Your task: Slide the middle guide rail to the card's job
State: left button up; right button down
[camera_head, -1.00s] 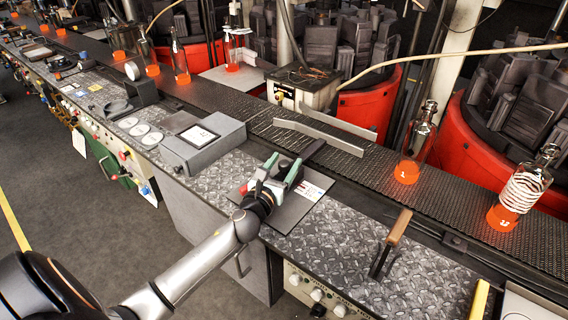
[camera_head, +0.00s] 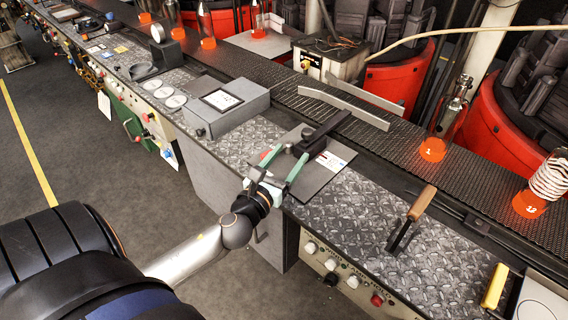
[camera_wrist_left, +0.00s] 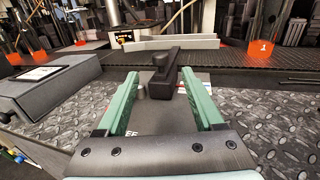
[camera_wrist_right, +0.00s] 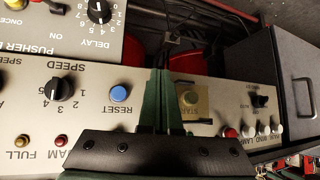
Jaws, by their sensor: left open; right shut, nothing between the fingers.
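Pale angled guide rails (camera_head: 343,106) lie along the conveyor; one also shows in the left wrist view (camera_wrist_left: 170,44). A black bar with an upright block (camera_head: 322,131) runs from a grey plate (camera_head: 318,186) towards the near rail; whether they join is unclear. A small printed card (camera_head: 332,161) lies on the plate, its print unreadable. My left gripper (camera_head: 289,156) is open over the plate. In the left wrist view, its green fingers (camera_wrist_left: 160,82) are apart, with the black bar (camera_wrist_left: 186,96) and a round knob between them, not gripped. My right gripper (camera_wrist_right: 158,82) is shut and empty by a control panel.
A grey box with a framed display (camera_head: 223,102) stands left of the plate. A wooden-handled lever (camera_head: 418,207) rises to the right. Bottles with glowing orange bases (camera_head: 433,150) stand on the conveyor. The right wrist view shows knobs and a blue reset button (camera_wrist_right: 119,93).

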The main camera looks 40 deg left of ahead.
pick_arm(q)
jog(key=shift+s+d, duration=0.15)
jog(key=shift+s, duration=0.85)
pick_arm(e)
jog(key=shift+f, duration=0.15)
